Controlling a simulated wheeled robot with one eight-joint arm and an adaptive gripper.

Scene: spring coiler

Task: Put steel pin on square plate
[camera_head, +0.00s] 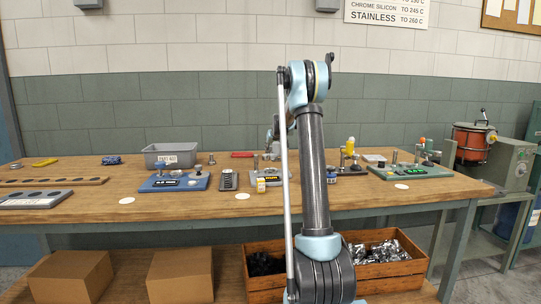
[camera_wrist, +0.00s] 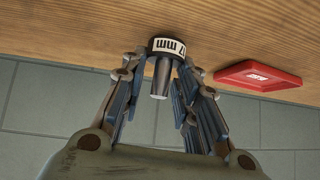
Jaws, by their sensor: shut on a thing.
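A grey steel pin (camera_wrist: 161,76) with a wide black collar shows in the wrist view. The collar carries a white label that reads "17 mm", upside down in this view. My gripper (camera_wrist: 160,62) is shut on the pin, with a finger on each side of it. I cannot tell whether the pin touches the table. A flat red plate (camera_wrist: 258,76) with a raised rim and a small label lies to the right of the gripper, apart from the pin. The red plate also shows at the table's back in the head view (camera_head: 242,154). My arm hides most of the gripper (camera_head: 271,136) there.
The wooden table (camera_head: 120,208) holds a grey bin (camera_head: 171,153), a blue fixture (camera_head: 174,182), a dark strip (camera_head: 229,181) and a green fixture (camera_head: 411,172). A red-drum machine (camera_head: 473,143) stands right. Boxes and a wooden crate (camera_head: 390,268) lie below.

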